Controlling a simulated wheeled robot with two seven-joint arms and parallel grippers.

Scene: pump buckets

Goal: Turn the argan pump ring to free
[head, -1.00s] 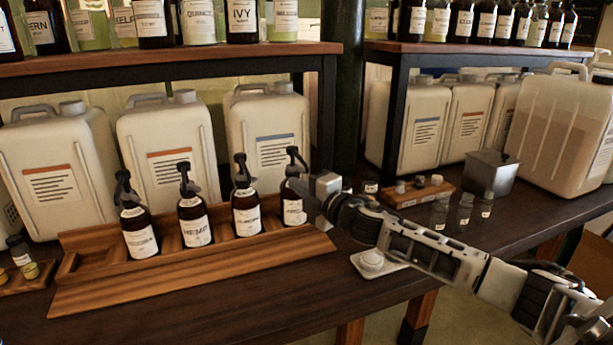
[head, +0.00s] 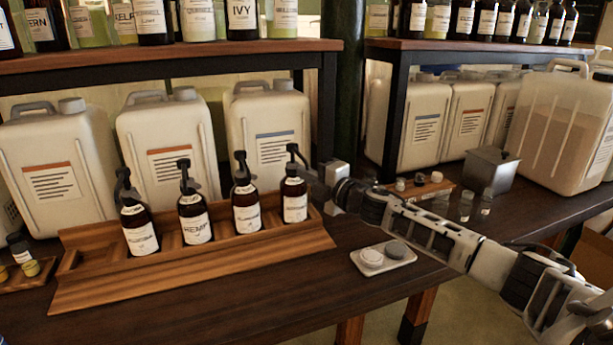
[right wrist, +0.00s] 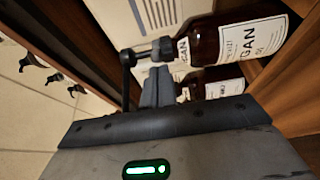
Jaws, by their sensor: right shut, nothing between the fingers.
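The argan bottle (head: 294,204) is brown with a white label and a black pump, at the right end of the wooden rack. In the right wrist view its label (right wrist: 250,38) shows the letters "GAN". Its dark pump ring (right wrist: 163,48) sits at the bottle neck, and the nozzle (right wrist: 128,58) points away from the bottle. My right gripper (head: 314,187) is right beside the bottle's neck. In the wrist view its fingers (right wrist: 158,72) are shut and empty, close to the ring. I cannot tell whether they touch it. My left gripper is not in view.
Several similar pump bottles, one of them the hemp bottle (head: 195,217), stand in the wooden rack (head: 190,268). Large white canisters (head: 268,130) stand behind. The table front (head: 230,315) is clear.

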